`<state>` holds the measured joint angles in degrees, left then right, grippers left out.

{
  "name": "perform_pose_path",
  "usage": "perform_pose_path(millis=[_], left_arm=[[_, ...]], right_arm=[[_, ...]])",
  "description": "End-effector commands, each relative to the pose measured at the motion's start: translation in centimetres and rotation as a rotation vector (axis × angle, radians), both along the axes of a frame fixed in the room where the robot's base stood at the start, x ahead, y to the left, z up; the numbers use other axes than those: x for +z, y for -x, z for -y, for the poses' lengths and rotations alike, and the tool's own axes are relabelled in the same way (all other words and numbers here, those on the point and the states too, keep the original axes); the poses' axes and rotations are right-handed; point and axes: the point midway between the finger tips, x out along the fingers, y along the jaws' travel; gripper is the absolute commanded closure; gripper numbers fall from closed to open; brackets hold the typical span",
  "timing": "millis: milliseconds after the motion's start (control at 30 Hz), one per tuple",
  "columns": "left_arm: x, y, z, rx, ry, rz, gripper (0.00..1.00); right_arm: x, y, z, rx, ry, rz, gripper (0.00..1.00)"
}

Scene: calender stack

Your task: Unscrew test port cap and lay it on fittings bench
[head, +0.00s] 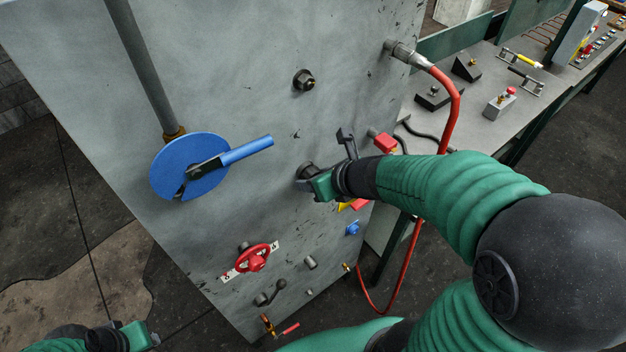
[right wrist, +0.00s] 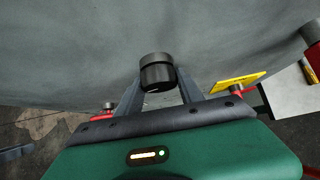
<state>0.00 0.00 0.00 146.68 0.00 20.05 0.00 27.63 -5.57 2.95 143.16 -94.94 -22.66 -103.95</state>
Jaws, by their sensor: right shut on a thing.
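The black round cap (right wrist: 157,72) sits against the grey panel (head: 240,80), between the two fingers of my right gripper (right wrist: 158,92) in the right wrist view. In the head view the cap (head: 305,171) is partly hidden by my right gripper (head: 310,180), which is shut on it. My left gripper (head: 140,335) is at the bottom left of the head view, away from the panel; its fingers are mostly out of frame. The fittings bench (head: 475,95) is to the right of the panel, with several fittings on it.
On the panel are a blue disc with a lever (head: 190,168), a red handwheel (head: 257,258), a dark hex fitting (head: 304,80) and small valves low down. A red hose (head: 452,110) hangs from the panel's right edge, between panel and bench. Bare bench surface shows among the fittings.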

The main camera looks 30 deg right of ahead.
Motion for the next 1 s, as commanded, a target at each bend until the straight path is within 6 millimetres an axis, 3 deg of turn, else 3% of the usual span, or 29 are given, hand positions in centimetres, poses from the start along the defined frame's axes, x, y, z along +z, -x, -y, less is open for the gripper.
perform_pose_path(millis=[1000], left_arm=[[-2.4, 0.0, 0.0, 0.0, 0.0, 0.0, 0.64]], right_arm=[[-0.2, 0.0, 0.0, 0.001, 0.266, 0.023, 0.97]])
